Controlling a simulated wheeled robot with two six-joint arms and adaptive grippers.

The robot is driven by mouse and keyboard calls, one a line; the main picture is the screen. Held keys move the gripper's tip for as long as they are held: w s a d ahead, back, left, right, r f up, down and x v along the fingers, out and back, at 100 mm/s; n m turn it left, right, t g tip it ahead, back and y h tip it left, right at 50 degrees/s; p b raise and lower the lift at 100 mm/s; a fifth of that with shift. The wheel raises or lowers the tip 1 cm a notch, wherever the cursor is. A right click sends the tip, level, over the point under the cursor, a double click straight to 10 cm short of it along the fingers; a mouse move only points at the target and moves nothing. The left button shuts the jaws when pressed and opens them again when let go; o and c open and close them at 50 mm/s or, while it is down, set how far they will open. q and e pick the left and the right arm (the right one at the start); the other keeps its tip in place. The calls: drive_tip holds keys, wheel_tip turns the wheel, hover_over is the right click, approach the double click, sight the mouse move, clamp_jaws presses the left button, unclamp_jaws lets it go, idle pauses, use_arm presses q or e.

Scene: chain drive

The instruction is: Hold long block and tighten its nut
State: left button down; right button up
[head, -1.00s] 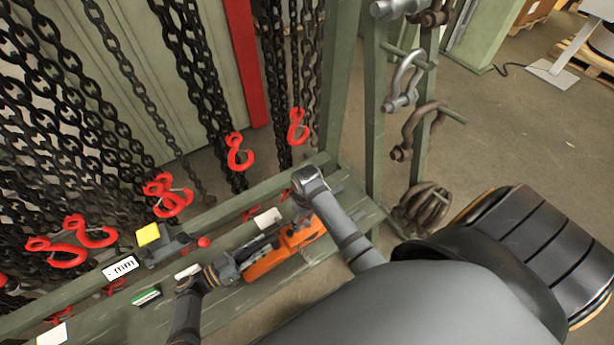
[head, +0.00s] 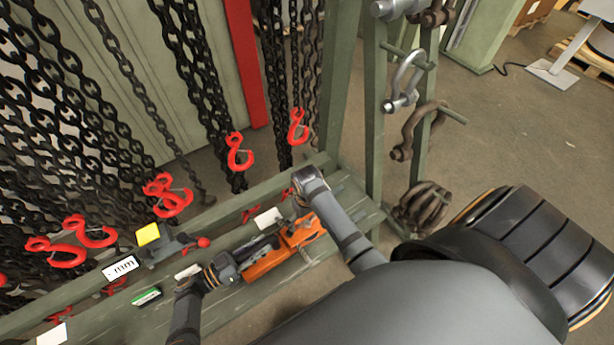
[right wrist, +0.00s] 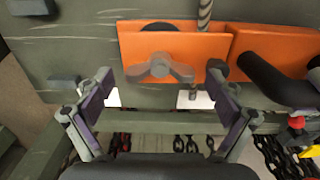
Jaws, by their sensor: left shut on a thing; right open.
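The long orange block (head: 275,262) lies along the green bench in the head view. In the right wrist view the orange block (right wrist: 200,50) spans the upper part, with a grey wing nut (right wrist: 160,69) on its face. My left gripper (head: 240,268) is shut on the left end of the block. My right gripper (head: 302,210) is over the right part of the block in the head view, its fingers mostly hidden by its own wrist. In the right wrist view the right gripper (right wrist: 160,77) is open and empty, its fingertips on either side of the wing nut.
Shackles (head: 405,82) hang on the green frame at right.

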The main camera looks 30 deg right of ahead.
sight(307, 220)
drive_tip(key=shift+r, duration=0.1)
wheel_tip(307, 220, up, 12)
idle(0.5)
use_arm(q)
drive_tip(key=c, duration=1)
unclamp_jaws()
